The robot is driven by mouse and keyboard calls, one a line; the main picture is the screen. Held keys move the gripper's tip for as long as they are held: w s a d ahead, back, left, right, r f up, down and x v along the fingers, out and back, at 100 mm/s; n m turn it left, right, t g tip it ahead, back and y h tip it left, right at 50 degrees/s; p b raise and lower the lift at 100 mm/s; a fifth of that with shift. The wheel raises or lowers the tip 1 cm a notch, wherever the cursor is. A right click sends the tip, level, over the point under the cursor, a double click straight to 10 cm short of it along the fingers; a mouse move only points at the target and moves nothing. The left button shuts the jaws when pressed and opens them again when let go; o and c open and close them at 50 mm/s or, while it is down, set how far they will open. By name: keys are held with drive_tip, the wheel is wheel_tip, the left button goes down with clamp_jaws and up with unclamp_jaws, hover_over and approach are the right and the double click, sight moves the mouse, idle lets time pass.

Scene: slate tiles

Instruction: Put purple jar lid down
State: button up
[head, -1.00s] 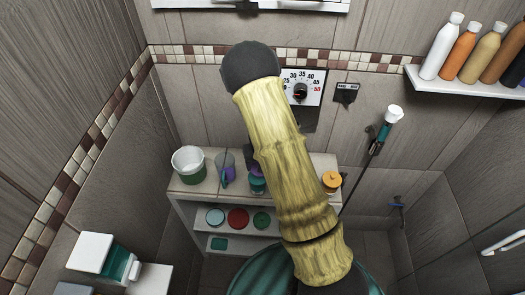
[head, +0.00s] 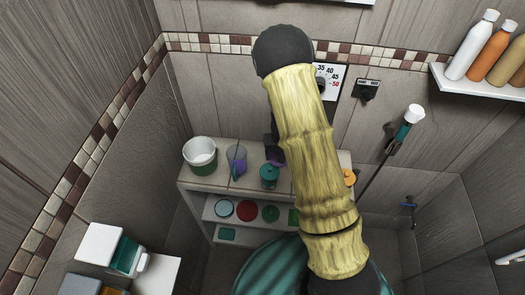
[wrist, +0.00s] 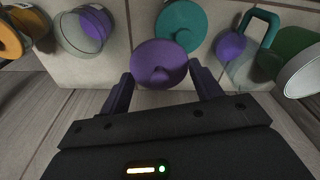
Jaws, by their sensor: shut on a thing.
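The purple jar lid (wrist: 160,62) is a round disc with a knob, held between the two fingers of my gripper (wrist: 163,82). In the head view a bit of the purple lid (head: 276,161) shows behind the teal jar (head: 269,178); my arm hides most of the gripper.
On the shelf top (head: 222,181) stand a green-and-white bucket (head: 200,155), a clear cup with purple inside (head: 237,162), and an orange-lidded jar (head: 350,177), partly hidden. Coloured round lids, including a red one (head: 247,210), lie on the shelf below. A shower head (head: 410,122) stands right.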

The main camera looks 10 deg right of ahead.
drive_tip(key=s+a+n+b, duration=0.1)
drive_tip(key=s+a+b, duration=0.1)
drive_tip(key=s+a, duration=0.4)
drive_tip(key=s+a+n+b, duration=0.1)
drive_tip(key=s+a+b, duration=0.2)
drive_tip(key=s+a, duration=0.3)
drive_tip(key=s, duration=0.5)
drive_tip(key=shift+s+a+f+n, duration=0.2)
drive_tip(key=shift+a+f+n, duration=0.05)
drive_tip(key=shift+a+n, duration=0.15)
drive_tip(key=shift+w, duration=0.15)
